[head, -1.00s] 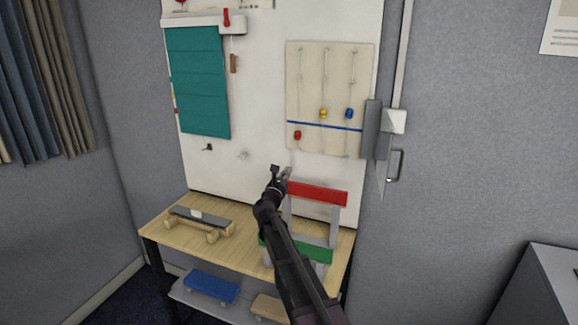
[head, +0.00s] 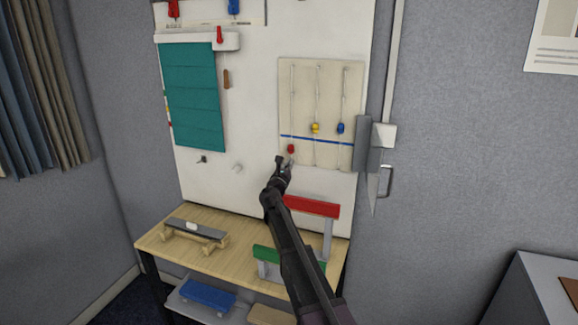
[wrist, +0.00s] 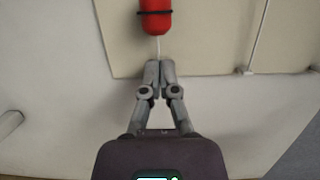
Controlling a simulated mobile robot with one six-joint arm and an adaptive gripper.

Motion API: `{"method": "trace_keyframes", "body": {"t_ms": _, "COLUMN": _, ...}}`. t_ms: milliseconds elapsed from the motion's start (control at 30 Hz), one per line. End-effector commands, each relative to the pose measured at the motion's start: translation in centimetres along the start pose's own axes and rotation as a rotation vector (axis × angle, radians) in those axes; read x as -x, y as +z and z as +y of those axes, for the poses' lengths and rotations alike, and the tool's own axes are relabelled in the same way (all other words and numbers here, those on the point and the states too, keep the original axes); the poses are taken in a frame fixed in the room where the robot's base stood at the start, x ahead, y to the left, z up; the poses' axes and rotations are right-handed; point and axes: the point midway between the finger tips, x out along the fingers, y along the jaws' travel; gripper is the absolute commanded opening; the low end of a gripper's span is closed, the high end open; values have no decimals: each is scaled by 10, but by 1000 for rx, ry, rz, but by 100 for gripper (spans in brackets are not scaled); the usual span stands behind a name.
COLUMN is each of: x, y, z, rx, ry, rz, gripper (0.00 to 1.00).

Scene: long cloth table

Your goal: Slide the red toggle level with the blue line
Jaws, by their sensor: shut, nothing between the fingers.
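The red toggle (head: 291,149) hangs on the leftmost cord of the beige panel (head: 328,95), a little below the blue line (head: 330,141). In the wrist view the red toggle (wrist: 156,16) is at the top, with a dark band around it and a pale cord below. My gripper (head: 283,163) is just below the toggle, near the panel's lower edge. In the wrist view my gripper (wrist: 159,66) has its fingertips together with nothing between them. A gap shows between the fingertips and the toggle.
A yellow toggle (head: 315,128) and a blue toggle (head: 340,128) sit on the other two cords, above the line. A grey hinged bracket (head: 374,145) stands right of the panel. A red-topped frame (head: 311,206) stands on the wooden table (head: 205,258) below.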

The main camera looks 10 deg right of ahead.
Motion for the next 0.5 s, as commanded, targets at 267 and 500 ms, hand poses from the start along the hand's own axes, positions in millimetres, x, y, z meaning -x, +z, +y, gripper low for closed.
{"method": "trace_keyframes", "body": {"t_ms": 267, "x": -3, "y": 15, "z": 0, "rx": 0, "ry": 0, "rz": 0, "gripper": 0}}
{"method": "trace_keyframes", "body": {"t_ms": 500, "x": -4, "y": 16, "z": 0, "rx": 0, "ry": 0, "rz": 0, "gripper": 0}}
